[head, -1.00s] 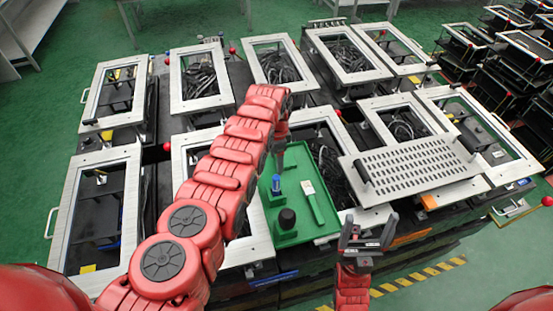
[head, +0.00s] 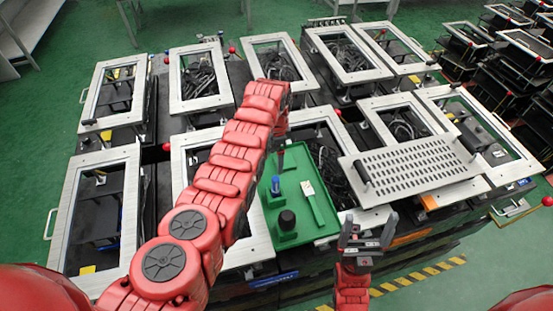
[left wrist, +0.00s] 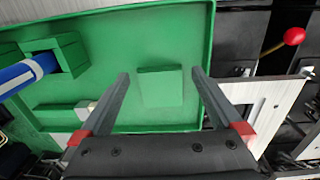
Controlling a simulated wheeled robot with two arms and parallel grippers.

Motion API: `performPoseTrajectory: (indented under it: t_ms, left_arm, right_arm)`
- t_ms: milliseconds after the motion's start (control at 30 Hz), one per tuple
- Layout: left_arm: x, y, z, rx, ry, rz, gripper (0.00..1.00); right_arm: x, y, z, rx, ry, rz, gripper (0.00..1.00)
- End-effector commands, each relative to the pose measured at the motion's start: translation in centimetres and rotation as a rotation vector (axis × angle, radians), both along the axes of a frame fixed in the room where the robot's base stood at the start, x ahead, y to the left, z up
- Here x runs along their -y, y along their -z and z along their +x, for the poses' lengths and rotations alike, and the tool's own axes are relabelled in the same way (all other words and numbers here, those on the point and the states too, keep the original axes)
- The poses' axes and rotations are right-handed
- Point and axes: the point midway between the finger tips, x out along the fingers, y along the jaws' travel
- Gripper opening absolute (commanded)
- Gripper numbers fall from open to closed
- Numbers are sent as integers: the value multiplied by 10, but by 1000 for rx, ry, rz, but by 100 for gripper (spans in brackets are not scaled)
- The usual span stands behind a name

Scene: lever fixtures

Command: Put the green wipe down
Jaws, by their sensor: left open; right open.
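The green wipe (left wrist: 160,87) is a flat square pad lying on the floor of the green tray (left wrist: 120,20), seen in the left wrist view. My left gripper (left wrist: 160,74) is open, with one finger on each side of the pad and a gap to each. In the head view, my red left arm hides the wipe and most of that gripper over the far part of the tray (head: 328,228). My right gripper (head: 370,222) is open and empty, in front of the tray's right side.
The tray also holds a blue cylinder (head: 275,186) in a green holder, a black-topped piece (head: 287,220) and a green piece with a white end (head: 312,204). Framed fixtures surround it. A perforated metal plate (head: 420,165) lies to the right. A red-knobbed lever (left wrist: 293,36) is near the left gripper.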

Motion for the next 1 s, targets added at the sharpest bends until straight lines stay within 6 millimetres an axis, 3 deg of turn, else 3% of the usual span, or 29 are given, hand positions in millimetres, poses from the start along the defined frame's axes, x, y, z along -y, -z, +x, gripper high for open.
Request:
performPoseTrajectory:
  t_ms: [300, 400, 600, 1000]
  left_arm:
    - [1, -69, 6, 18, -1, -4, 100]
    - [0, -91, 6, 14, -2, -5, 100]
    - [0, -101, 5, 10, -1, -3, 100]
    - [0, -101, 6, 13, -1, -3, 100]
  right_arm:
    - [0, 28, 0, 0, 0, 0, 85]
    - [0, 16, 0, 0, 0, 0, 85]
    - [0, 14, 0, 0, 0, 0, 85]
    - [0, 14, 0, 0, 0, 0, 85]
